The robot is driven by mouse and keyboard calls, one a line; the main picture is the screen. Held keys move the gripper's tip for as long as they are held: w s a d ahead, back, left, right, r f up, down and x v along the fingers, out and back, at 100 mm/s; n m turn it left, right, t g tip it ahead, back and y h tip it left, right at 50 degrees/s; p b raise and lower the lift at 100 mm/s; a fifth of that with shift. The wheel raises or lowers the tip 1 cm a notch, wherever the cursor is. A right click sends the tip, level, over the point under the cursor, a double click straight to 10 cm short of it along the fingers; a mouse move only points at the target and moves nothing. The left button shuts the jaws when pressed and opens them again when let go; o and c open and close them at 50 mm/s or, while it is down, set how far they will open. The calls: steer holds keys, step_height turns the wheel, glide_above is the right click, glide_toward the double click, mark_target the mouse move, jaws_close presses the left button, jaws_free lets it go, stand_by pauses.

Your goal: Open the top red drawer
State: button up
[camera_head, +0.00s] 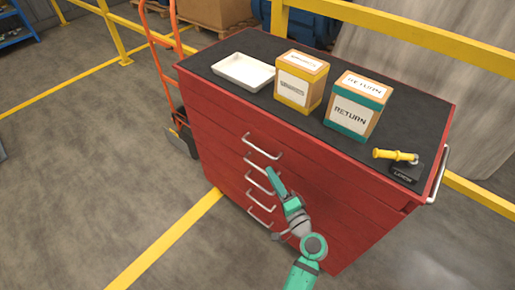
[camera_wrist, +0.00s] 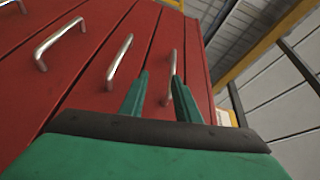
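The red drawer cabinet (camera_head: 225,135) stands in the middle of the head view, with several drawers in its front, each with a silver bar handle. The top handle (camera_head: 262,146) is in plain view. My gripper (camera_head: 273,177) is in front of the drawers, just below and right of that handle. In the wrist view my gripper (camera_wrist: 160,76) is open, with its two green fingers apart and pointing at the drawer fronts. A silver handle (camera_wrist: 173,65) lies close to the right fingertip, partly behind it. I cannot tell whether they touch. All drawers look shut.
On the cabinet's black top (camera_head: 225,60) are a white tray (camera_head: 244,72), two boxes marked with labels (camera_head: 301,82) (camera_head: 355,105) and a yellow-handled tool (camera_head: 395,156). An orange hand truck (camera_head: 165,60) stands at the left. Yellow rails run behind. The floor at left is clear.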

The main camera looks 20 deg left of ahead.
mark_target(257, 147)
steer(key=shift+y, duration=0.6)
steer(key=x, duration=0.4)
steer(key=r+x, duration=0.1)
steer(key=x, duration=0.3)
steer(key=r+x, duration=0.1)
steer(key=x, duration=0.3)
steer(key=shift+w+d+r, duration=0.1)
steer(key=shift+c, duration=0.2)
jaws_close()
